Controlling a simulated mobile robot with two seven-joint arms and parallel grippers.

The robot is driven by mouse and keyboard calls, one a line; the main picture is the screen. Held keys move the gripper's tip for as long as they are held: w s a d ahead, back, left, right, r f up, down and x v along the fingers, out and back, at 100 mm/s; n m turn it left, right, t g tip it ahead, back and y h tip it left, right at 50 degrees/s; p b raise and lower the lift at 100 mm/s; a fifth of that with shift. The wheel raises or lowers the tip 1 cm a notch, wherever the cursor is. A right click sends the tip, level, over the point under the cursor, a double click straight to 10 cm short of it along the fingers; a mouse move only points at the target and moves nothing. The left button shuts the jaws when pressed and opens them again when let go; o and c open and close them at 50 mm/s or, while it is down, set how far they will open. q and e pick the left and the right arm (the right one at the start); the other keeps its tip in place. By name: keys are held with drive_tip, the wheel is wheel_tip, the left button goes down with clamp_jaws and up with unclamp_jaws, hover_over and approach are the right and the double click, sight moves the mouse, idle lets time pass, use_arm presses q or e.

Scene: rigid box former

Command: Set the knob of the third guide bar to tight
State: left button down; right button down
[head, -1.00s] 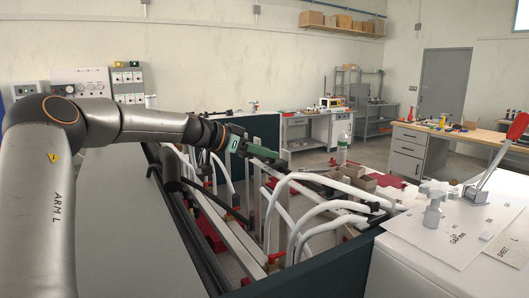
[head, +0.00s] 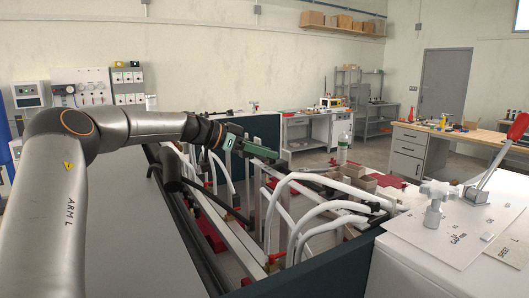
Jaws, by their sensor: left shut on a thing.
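My left gripper (head: 268,154) reaches in from the left over the box former (head: 330,262). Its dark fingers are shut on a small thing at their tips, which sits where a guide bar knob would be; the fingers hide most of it. White curved guide bars (head: 318,180) arch over the machine at the front right, below and right of the gripper. A small red knob (head: 275,257) shows low at the front. I cannot tell which bar is the third or read any knob's setting. My right gripper is not in view.
A white cabinet (head: 400,270) at the right bears a white star knob (head: 434,189), a red-handled lever (head: 517,126) and printed sheets. A grey surface (head: 140,240) lies left of the machine, under my arm. A clear bottle (head: 343,148) stands behind the bars.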

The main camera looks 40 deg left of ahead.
use_arm(q)
drive_tip(key=c, duration=0.5)
unclamp_jaws()
drive_tip(key=b+v, duration=0.1)
drive_tip(key=v, duration=1.1)
drive_tip(key=shift+s+r, duration=0.15)
drive_tip(key=shift+s, duration=0.1)
